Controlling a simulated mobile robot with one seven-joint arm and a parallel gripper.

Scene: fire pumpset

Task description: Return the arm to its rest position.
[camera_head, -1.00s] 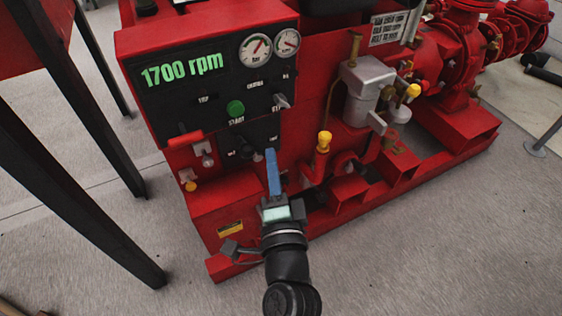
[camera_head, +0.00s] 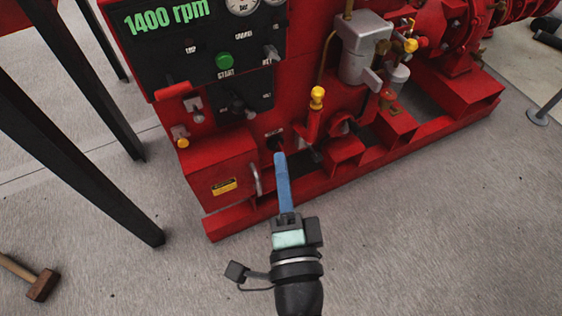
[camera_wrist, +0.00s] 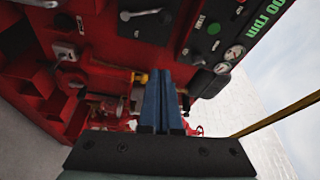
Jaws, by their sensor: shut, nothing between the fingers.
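My gripper (camera_head: 281,160) has blue fingers pressed together, with nothing between them. In the head view it points up and away, in front of the lower front of the red pumpset (camera_head: 222,165). In the wrist view the shut fingers (camera_wrist: 162,85) stand in the middle, with the pumpset's control panel (camera_wrist: 205,30) behind at the upper right. I cannot tell the exact gap between the fingertips and the pumpset. The panel display (camera_head: 167,17) reads 1400 rpm in the head view.
A yellow-topped red handle (camera_head: 317,98) stands right of my gripper on the pumpset. A black table leg (camera_head: 80,150) is at the left. A hammer (camera_head: 38,282) lies on the floor at lower left.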

